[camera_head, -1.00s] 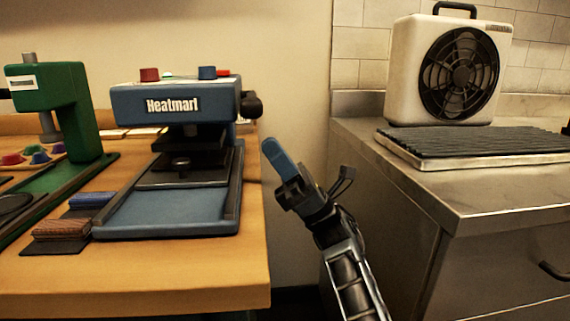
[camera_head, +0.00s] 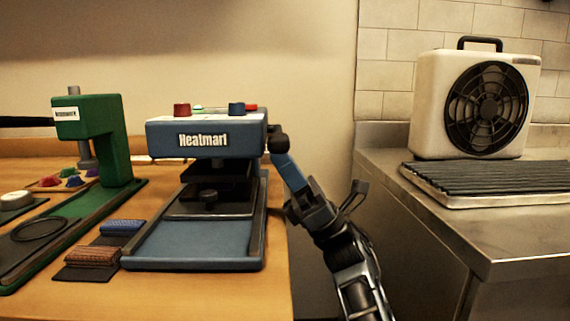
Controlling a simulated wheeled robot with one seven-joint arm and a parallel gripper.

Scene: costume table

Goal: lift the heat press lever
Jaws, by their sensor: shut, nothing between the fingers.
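The blue heat press (camera_head: 206,137), labelled "Heatmarl", stands on the wooden table. A short black lever (camera_head: 278,143) with a rounded end sticks out from the right side of its upper block. My gripper (camera_head: 280,160) comes up from the lower right, just right of the press. Its blue fingers are shut together, with nothing seen between them. The fingertips are right below the lever's black end, close to it or touching; I cannot tell which. Part of the lever's lower side may be hidden by the fingers.
A green press (camera_head: 112,140) stands left on the wooden table (camera_head: 190,295). A steel counter (camera_head: 490,225) on the right carries a white fan (camera_head: 430,95) and a ridged tray (camera_head: 480,199). A gap separates table and counter.

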